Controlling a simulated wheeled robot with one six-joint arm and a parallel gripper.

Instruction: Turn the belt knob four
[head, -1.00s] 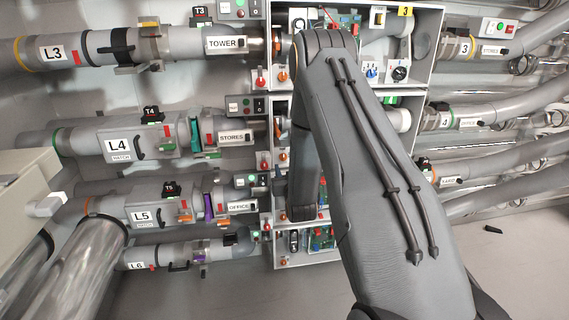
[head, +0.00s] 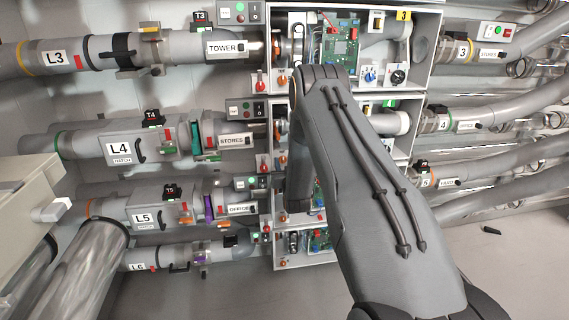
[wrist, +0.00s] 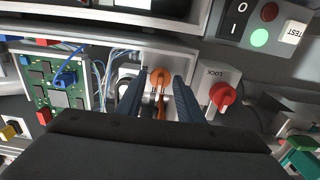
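In the wrist view an orange knob (wrist: 160,78) with a handle pointing toward me sits on a white panel. It may be the belt knob; I see no label that confirms this. My gripper (wrist: 159,82) is open, its two dark fingers on either side of the knob. Gaps show between fingers and knob; I cannot tell their depth. In the head view my arm covers much of the row-four box (head: 390,148), and the gripper is hidden.
A red lock knob (wrist: 222,95) stands close to the right finger in the wrist view. A switch box (wrist: 262,24) is above it. A green circuit board (wrist: 58,80) with loose wires is on the left. Tube L4 (head: 120,147) runs left of the boxes in the head view.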

